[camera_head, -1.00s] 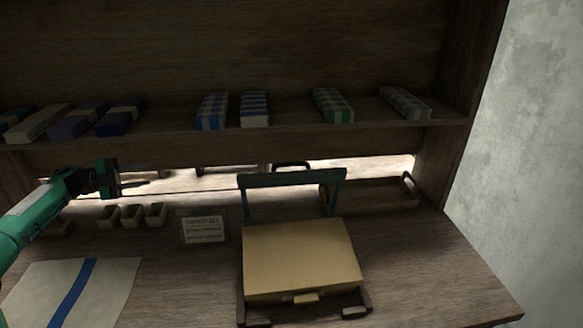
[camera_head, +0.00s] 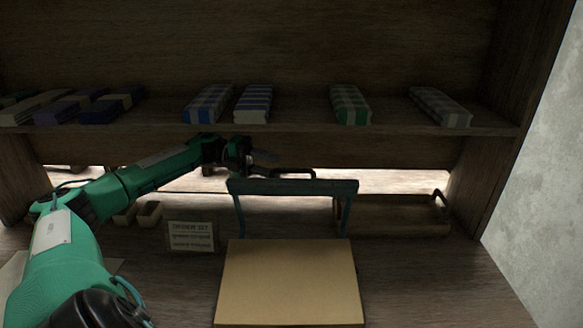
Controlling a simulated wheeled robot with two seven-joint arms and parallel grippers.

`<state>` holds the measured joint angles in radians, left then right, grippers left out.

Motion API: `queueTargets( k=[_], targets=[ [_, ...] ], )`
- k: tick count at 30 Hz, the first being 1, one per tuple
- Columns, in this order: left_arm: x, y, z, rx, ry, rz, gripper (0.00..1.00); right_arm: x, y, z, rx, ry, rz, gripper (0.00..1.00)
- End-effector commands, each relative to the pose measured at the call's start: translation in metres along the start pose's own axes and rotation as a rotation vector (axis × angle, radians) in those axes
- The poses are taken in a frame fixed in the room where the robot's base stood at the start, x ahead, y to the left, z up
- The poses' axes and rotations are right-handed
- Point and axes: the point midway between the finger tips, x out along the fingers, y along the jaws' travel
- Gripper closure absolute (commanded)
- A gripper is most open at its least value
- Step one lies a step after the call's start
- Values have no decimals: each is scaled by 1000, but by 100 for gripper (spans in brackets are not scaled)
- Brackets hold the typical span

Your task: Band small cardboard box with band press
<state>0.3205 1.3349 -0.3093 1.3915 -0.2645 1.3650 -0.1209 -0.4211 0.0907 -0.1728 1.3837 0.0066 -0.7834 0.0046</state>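The small cardboard box (camera_head: 290,282) is tan and flat-topped, at the bottom centre. The band press has a dark teal upright frame (camera_head: 292,187) standing directly behind the box, with a crossbar on two posts. A dark handle (camera_head: 292,172) shows just behind the crossbar. My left gripper (camera_head: 262,157) is above and behind the left end of the crossbar, apparently clear of it. Its fingers are dark and small against the shelf, so their opening is unclear. My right gripper is not in view. The front of the press is below the picture.
A shelf (camera_head: 300,132) with several patterned cloth bundles runs above the gripper. A printed card (camera_head: 191,237) stands left of the press, and small bins (camera_head: 149,213) sit partly behind my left arm. A wooden tray (camera_head: 400,218) lies at the right. The right tabletop is clear.

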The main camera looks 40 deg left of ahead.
Motion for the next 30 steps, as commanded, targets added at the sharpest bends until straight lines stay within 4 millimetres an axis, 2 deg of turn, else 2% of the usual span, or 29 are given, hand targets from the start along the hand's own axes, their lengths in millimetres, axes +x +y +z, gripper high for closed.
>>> queueTargets(
  k=[3,9,14,21,22,27,30],
  targets=[
    [24,-2,0,1,2,-1,66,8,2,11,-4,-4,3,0],
    [50,-1,0,1,0,0,66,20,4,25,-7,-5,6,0],
    [58,0,0,0,0,0,66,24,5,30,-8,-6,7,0],
    [59,0,0,0,-1,1,66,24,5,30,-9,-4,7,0],
    [59,0,0,0,-1,1,68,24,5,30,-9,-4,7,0],
    [59,0,0,0,-1,1,100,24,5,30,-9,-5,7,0],
    [59,0,0,0,-1,1,100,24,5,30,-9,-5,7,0]
  ],
)
